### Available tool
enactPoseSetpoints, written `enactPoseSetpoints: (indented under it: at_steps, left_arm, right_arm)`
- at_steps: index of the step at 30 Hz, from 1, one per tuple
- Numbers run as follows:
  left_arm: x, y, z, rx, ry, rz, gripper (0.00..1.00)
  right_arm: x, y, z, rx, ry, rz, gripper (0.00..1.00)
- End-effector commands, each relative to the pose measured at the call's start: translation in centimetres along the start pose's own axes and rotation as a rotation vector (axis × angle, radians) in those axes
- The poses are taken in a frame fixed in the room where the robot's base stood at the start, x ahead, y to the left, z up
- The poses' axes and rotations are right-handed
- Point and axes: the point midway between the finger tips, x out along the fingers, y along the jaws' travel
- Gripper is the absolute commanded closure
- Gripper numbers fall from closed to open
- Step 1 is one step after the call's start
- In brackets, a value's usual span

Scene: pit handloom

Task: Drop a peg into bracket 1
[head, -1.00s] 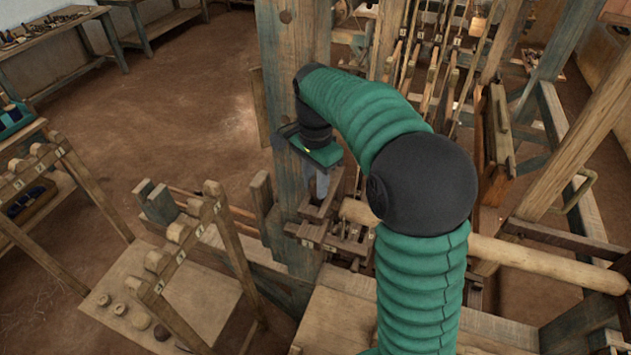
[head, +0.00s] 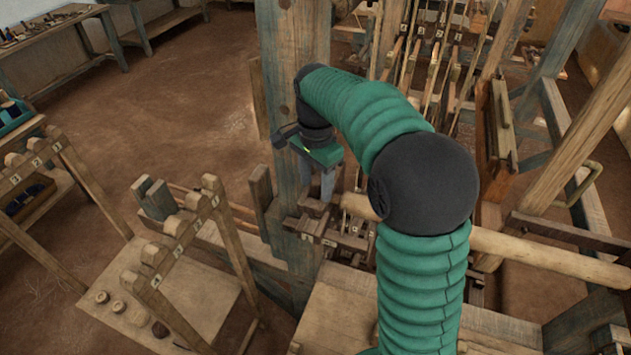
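My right gripper (head: 316,184) points down beside the blue-grey upright post, just above a wooden bracket assembly (head: 325,238) with small number labels on its front. Its two grey fingers show a little apart, so it looks open. The labels are too small to read surely, so I cannot single out bracket 1. No peg shows clearly at the fingertips; a small wooden block (head: 313,208) sits right below them. My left gripper is not in view.
The thick upright post (head: 292,60) stands close by the gripper. A round wooden beam (head: 530,257) runs to the right behind my arm. A numbered wooden rack (head: 168,262) stands at lower left. Loom parts fill the upper right. Open floor lies at upper left.

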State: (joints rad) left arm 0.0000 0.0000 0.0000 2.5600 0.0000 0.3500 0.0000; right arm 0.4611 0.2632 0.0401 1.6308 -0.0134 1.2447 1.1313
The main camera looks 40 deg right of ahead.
Motion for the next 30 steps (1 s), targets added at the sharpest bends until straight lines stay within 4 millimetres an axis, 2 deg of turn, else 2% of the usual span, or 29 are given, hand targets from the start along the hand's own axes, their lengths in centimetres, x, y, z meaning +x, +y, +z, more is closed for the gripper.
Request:
enactPoseSetpoints:
  at_steps: [9, 13, 17, 24, 30]
  left_arm:
    - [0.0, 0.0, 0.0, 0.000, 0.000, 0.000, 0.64]
    - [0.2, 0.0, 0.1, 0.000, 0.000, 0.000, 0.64]
    - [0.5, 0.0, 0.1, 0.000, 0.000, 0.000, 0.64]
    - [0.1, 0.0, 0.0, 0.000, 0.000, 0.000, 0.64]
    - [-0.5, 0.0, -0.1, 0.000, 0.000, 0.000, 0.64]
  right_arm:
    - [-0.1, 0.0, 0.0, 0.000, 0.000, 0.000, 0.47]
    - [-1.5, -0.1, 0.0, -0.001, 0.002, -0.003, 0.47]
    - [-4.8, -0.2, -0.1, -0.001, 0.003, -0.005, 0.47]
    - [-12.1, -0.2, -0.1, 0.000, 0.002, -0.004, 0.47]
    - [-16.0, -0.3, -0.1, -0.001, 0.000, 0.000, 0.47]
